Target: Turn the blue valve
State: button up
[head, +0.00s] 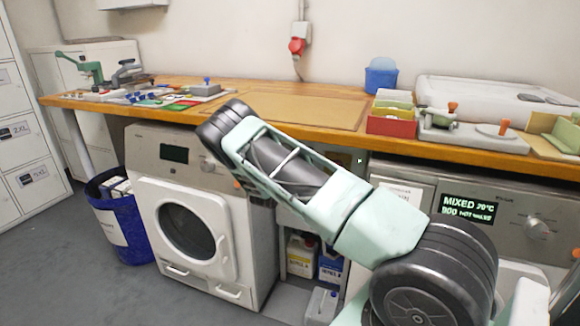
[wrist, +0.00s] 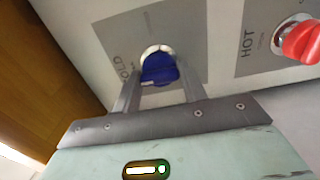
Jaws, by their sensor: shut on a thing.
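The blue valve (wrist: 158,70) is a small blue knob on a pale panel with a grey label reading "COLD", partly cut off. It shows in the wrist view, upper middle. My gripper (wrist: 160,77) has one finger on each side of the knob and is shut on it. The head view shows neither the valve nor my gripper; my arm covers the middle of that view.
A red knob (wrist: 303,42) marked "HOT" is right of the blue valve. In the head view, a wooden counter (head: 300,107) runs above a white washing machine (head: 195,215). A blue bin (head: 122,228) stands left of it. Grey floor at lower left is clear.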

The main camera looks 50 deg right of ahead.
jog(key=shift+a, duration=0.1)
dwell(0.4)
jog(key=o, duration=1)
jog(key=v, duration=1.7)
jog(key=shift+s+a+f+p, duration=0.1)
jog(key=shift+a+p, duration=0.1)
jog(key=shift+p, duration=0.2)
